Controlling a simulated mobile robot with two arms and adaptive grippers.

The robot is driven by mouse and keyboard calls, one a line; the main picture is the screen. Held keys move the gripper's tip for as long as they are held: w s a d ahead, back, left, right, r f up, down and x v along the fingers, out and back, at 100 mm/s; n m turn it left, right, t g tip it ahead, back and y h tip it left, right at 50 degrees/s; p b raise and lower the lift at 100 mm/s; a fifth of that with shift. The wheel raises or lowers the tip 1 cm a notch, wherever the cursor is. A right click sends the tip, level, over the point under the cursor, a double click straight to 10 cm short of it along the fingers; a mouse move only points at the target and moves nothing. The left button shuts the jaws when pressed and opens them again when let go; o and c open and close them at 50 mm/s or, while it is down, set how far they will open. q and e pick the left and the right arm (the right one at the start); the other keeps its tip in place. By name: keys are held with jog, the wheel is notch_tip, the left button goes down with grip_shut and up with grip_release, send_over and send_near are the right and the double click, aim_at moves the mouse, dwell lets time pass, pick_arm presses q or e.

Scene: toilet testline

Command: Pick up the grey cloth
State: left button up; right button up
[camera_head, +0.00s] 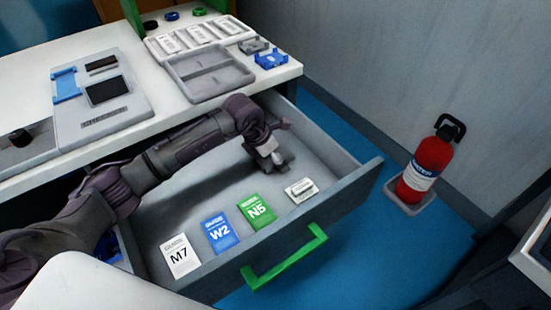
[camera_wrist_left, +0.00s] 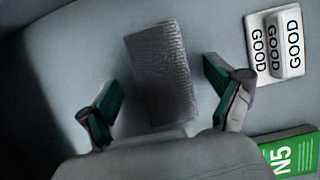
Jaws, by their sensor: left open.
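The grey cloth (camera_wrist_left: 160,62) is a dark, textured rectangle lying on the drawer floor in the left wrist view. My left gripper (camera_wrist_left: 163,92) is open, with one green-padded finger on each side of the cloth's lower part and bare floor showing between cloth and fingers. In the head view my left gripper (camera_head: 273,160) points down into the open drawer near its back right; I cannot make out the cloth there, as the gripper and its shadow cover that spot. My right gripper is not in view.
The open drawer (camera_head: 165,215) has a green handle (camera_head: 285,258) in front. Inside lie a white GOOD block (camera_head: 301,190), a green N5 card (camera_head: 257,210), a blue W2 card (camera_head: 220,232) and a white M7 card (camera_head: 179,257). The worktop (camera_head: 292,70) overhangs behind.

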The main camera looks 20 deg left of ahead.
aim_at(281, 153)
pick_arm(q)
jog(key=c, duration=1)
jog(key=shift+c, duration=0.2)
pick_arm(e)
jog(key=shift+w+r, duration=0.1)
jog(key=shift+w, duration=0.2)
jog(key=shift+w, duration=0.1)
pick_arm(q)
jog(key=shift+r, duration=0.25)
notch_tip(281, 153, up, 5)
jog(key=shift+f+p, duration=0.1)
jog(key=shift+p, duration=0.45)
jog(key=s+d+r, duration=0.3)
jog(key=d+r, duration=0.3)
jog(key=d, duration=0.5)
jog(key=shift+s, duration=0.25)
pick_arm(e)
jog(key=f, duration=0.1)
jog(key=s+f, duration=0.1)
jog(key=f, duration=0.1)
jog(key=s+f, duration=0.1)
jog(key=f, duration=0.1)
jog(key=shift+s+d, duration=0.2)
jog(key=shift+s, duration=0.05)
pick_arm(q)
jog(key=shift+d+r, duration=0.1)
